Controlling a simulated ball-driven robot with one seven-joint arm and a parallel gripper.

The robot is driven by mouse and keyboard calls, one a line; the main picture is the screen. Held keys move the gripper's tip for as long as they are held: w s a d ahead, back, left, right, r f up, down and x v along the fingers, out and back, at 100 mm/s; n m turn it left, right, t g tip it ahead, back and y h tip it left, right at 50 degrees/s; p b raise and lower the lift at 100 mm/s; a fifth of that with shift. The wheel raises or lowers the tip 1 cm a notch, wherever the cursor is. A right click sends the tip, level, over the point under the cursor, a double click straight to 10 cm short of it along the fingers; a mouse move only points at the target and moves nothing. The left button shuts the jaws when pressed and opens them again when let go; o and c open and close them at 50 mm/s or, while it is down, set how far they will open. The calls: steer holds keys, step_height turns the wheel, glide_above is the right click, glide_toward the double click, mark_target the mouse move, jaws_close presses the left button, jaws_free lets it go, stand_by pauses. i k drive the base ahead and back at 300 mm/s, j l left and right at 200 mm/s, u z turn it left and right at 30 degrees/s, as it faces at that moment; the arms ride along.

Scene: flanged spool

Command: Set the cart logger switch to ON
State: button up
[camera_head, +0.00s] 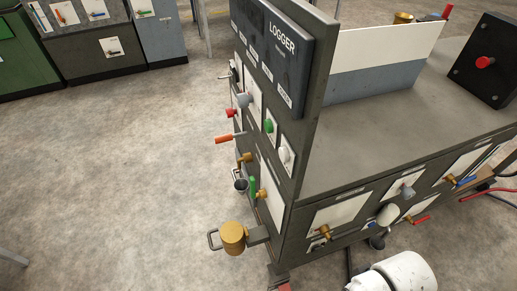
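The cart (390,130) fills the right half of the view.
A brass cylinder (233,238) juts out low from the cart's near corner. More valves and handles, including a brass valve (324,232), line the front side. A black box with a red button (485,62) sits on top. Cabinets (95,45) stand at back left. The left floor is clear.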

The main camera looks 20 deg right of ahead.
mark_target(235, 75)
steer(key=i+j, duration=0.3)
steer(key=j, duration=0.15)
steer(key=i+j, duration=0.3)
steer(key=j, duration=0.15)
steer(key=i+j, duration=0.3)
steer(key=j, duration=0.15)
steer(key=i+j, duration=0.3)
steer(key=j, duration=0.15)
steer(key=i+j, duration=0.3)
steer(key=j, duration=0.15)
steer(key=l+z, duration=0.05)
